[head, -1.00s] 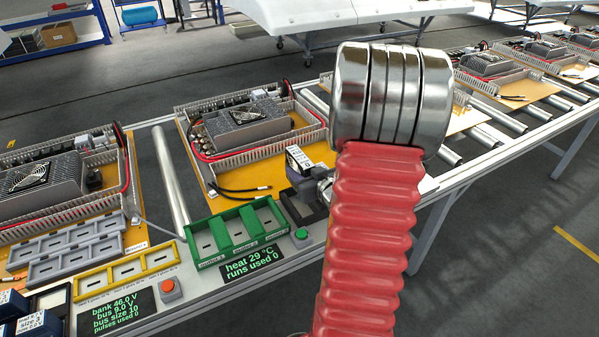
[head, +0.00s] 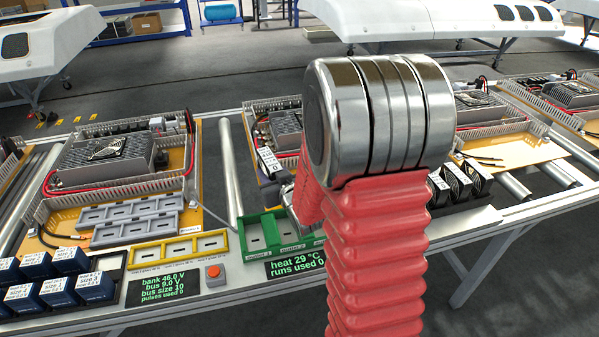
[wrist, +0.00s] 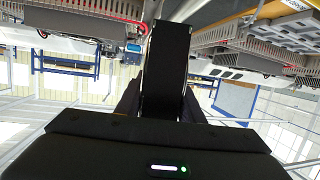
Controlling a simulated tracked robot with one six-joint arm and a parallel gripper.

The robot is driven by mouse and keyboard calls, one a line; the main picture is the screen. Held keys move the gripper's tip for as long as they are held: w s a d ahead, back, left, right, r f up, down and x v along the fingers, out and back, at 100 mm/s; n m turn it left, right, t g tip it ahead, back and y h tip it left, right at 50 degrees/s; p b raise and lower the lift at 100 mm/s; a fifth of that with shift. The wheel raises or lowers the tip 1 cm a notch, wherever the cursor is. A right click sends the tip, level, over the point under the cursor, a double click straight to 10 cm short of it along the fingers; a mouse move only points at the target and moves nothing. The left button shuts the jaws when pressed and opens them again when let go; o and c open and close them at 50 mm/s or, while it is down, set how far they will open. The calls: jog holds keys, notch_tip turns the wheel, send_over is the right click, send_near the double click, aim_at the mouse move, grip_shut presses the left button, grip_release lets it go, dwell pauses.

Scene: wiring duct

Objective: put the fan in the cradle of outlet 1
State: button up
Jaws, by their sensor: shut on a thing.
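The held fan, a dark slab with a white labelled edge (head: 268,160), is in my gripper (head: 272,188), behind the green cradle and up in the air. In the wrist view the fan (wrist: 165,70) stands as a black slab between the two dark fingers of my gripper (wrist: 162,100). The green cradle (head: 246,249) lies on the bench front; outlet 1 is its left bay and looks empty. My red-sleeved arm hides the cradle's right part. Whether the fan touches anything below is hidden.
Several fans (head: 457,183) stand on the bench to the right. A yellow tray (head: 178,248), a grey tray (head: 128,220), blue blocks (head: 50,285) and a red button (head: 213,271) are on the left. Conveyor boards with power units (head: 110,155) lie behind.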

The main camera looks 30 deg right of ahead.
jog(key=w+a+n+y, duration=0.1)
jog(key=w+a+y, duration=0.1)
jog(key=a, duration=1.4)
jog(key=shift+w+a+r, duration=0.15)
jog(key=shift+a+r, duration=0.05)
jog(key=shift+r, duration=0.2)
